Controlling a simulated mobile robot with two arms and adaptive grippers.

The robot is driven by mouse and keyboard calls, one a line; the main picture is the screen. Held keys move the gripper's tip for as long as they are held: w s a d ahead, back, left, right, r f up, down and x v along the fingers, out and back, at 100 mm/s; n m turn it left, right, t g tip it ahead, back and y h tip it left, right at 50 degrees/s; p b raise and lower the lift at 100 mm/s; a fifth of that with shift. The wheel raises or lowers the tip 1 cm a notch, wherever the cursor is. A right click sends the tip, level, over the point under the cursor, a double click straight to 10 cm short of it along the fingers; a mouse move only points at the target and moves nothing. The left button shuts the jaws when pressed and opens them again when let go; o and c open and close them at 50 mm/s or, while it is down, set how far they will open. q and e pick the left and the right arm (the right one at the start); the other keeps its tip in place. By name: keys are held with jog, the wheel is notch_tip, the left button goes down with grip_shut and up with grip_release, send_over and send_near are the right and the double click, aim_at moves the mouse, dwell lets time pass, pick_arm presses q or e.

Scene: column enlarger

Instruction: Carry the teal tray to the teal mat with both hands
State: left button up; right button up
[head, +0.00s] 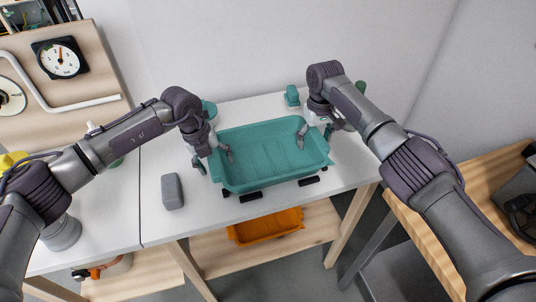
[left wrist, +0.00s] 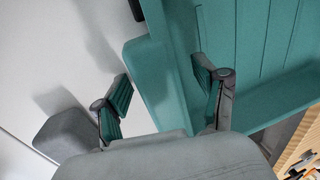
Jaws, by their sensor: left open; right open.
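The teal tray (head: 262,152) stands empty on the white table, with dark supports showing under its near side. My left gripper (head: 214,162) is open at the tray's left end, one finger outside and one inside the wall. In the left wrist view, the open left gripper (left wrist: 162,75) has the tray's rim (left wrist: 152,80) between its fingers, with gaps on both sides. My right gripper (head: 314,138) is open at the tray's right end, one finger over the inside; contact cannot be told. I cannot make out a teal mat.
A grey block (head: 172,191) lies left of the tray, close to my left gripper. A small teal object (head: 292,96) stands behind the tray. An orange tray (head: 266,227) is on the shelf below. A wooden table (head: 470,215) stands at the right.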

pick_arm(q)
grip_shut()
pick_arm(e)
jog(key=c, duration=1.4)
pick_arm(q)
jog(key=shift+r, duration=0.1)
pick_arm(e)
jog(key=shift+r, duration=0.1)
